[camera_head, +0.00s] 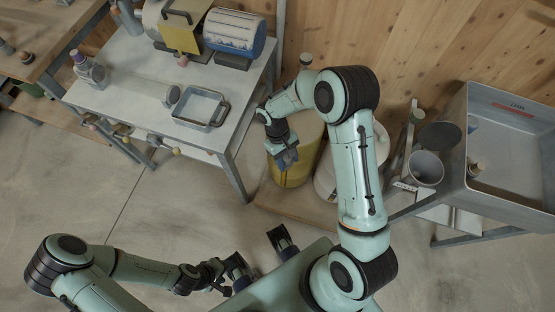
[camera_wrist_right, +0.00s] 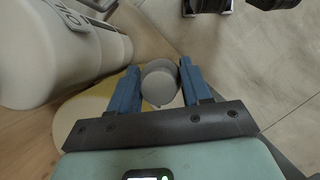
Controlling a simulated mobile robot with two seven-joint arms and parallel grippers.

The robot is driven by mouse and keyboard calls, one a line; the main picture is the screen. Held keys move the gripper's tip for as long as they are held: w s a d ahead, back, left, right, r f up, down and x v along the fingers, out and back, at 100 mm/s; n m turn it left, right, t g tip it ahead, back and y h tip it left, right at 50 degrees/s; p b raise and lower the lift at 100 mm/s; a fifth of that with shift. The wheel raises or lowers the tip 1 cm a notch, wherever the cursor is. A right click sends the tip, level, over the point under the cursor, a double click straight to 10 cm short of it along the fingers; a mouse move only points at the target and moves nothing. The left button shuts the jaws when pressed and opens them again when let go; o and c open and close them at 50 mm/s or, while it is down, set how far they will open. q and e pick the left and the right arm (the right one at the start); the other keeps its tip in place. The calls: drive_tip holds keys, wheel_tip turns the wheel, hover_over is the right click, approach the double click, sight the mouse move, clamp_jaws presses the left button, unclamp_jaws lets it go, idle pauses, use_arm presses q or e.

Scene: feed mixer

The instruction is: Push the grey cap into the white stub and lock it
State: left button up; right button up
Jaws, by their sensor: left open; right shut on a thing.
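My right gripper (camera_wrist_right: 160,76) has its blue fingers shut on the grey cap (camera_wrist_right: 160,88), a small round grey piece between the fingertips in the right wrist view. In the head view my right gripper (camera_head: 287,160) points down over a yellow drum (camera_head: 291,176), and it hides the cap there. I cannot make out the white stub for certain; whether the cap touches anything beneath it is hidden. My left gripper (camera_head: 260,256) is open and empty, low in the middle of the head view, well away from the cap.
A white table (camera_head: 120,72) at upper left carries a machine with a blue-and-white drum (camera_head: 234,32) and a metal tray (camera_head: 181,118). A pale container (camera_head: 326,178) stands beside the yellow drum. A grey sink (camera_head: 510,175) is at right. The floor at left is clear.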

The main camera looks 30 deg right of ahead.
use_arm(q)
drive_tip(key=w+r+p, duration=0.4)
drive_tip(key=r+p, duration=0.4)
drive_tip(key=r, duration=0.2)
drive_tip(key=shift+w, duration=0.35)
use_arm(e)
drive_tip(key=d+r+m+t+y, duration=0.1)
drive_tip(key=d+r+m+t, duration=0.1)
drive_tip(key=d+m, duration=0.7)
drive_tip(key=s+d+r+m+t+y, duration=0.1)
drive_tip(key=d+r+m+t, duration=0.2)
drive_tip(key=d+m, duration=0.7)
drive_tip(key=d+r+m+t+y, duration=0.1)
drive_tip(key=d+r+m+t, duration=0.2)
drive_tip(key=d+m, duration=0.7)
drive_tip(key=shift+s+d+r, duration=0.25)
drive_tip(key=shift+d+r, duration=1)
drive_tip(key=shift+d, duration=1.45)
use_arm(q)
drive_tip(key=shift+r, duration=0.2)
use_arm(e)
drive_tip(key=shift+f, duration=0.1)
drive_tip(key=shift+f+b, duration=1.1)
drive_tip(key=shift+f, duration=1.7)
use_arm(q)
drive_tip(key=s+f, duration=0.2)
drive_tip(key=f, duration=0.1)
drive_tip(key=shift+s+f, duration=0.15)
drive_tip(key=shift+f, duration=0.1)
